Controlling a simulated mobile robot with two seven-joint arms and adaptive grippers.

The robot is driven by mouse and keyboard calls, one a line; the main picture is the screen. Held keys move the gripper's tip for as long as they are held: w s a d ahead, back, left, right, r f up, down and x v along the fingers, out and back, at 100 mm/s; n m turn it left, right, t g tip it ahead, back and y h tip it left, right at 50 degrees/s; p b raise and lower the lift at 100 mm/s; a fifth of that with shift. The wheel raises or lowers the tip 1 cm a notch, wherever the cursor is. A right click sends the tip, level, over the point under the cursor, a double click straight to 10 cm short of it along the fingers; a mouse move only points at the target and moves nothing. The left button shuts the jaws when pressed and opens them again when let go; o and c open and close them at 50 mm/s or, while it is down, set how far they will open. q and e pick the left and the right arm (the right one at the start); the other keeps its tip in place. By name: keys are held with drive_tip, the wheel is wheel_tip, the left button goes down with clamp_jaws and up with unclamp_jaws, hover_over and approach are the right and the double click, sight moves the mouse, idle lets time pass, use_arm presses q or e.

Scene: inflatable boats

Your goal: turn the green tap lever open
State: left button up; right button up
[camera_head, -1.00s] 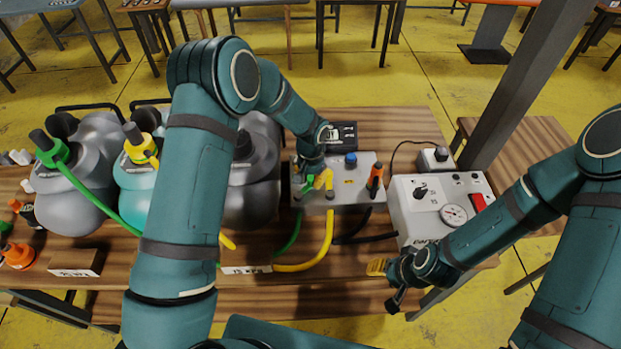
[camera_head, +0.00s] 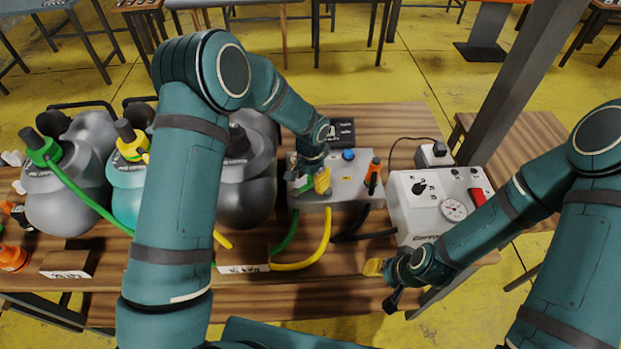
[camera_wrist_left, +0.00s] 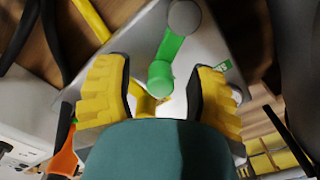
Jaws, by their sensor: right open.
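The green tap lever (camera_wrist_left: 168,62) shows in the left wrist view, on top of the grey metal tap box (camera_head: 340,190). One of its ends lies between my left gripper's yellow fingertips (camera_wrist_left: 158,88), which stand apart on either side of it. In the head view my left gripper (camera_head: 316,184) is over the left end of the box and largely hides the green lever. Contact between finger and lever cannot be made out. My right gripper (camera_head: 377,268) hangs near the table's front edge, away from the taps, its jaws open and empty.
A white pump unit with a gauge (camera_head: 425,205) stands right of the tap box. An orange tap lever (camera_head: 373,170) and a blue knob (camera_head: 348,156) are on the box. Grey bags (camera_head: 65,195) stand at left. A yellow hose (camera_head: 325,245) loops in front.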

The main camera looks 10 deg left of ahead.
sight(310, 178)
use_arm(q)
drive_tip(key=shift+r, duration=0.1)
wheel_tip(310, 178, up, 12)
idle(0.5)
idle(0.4)
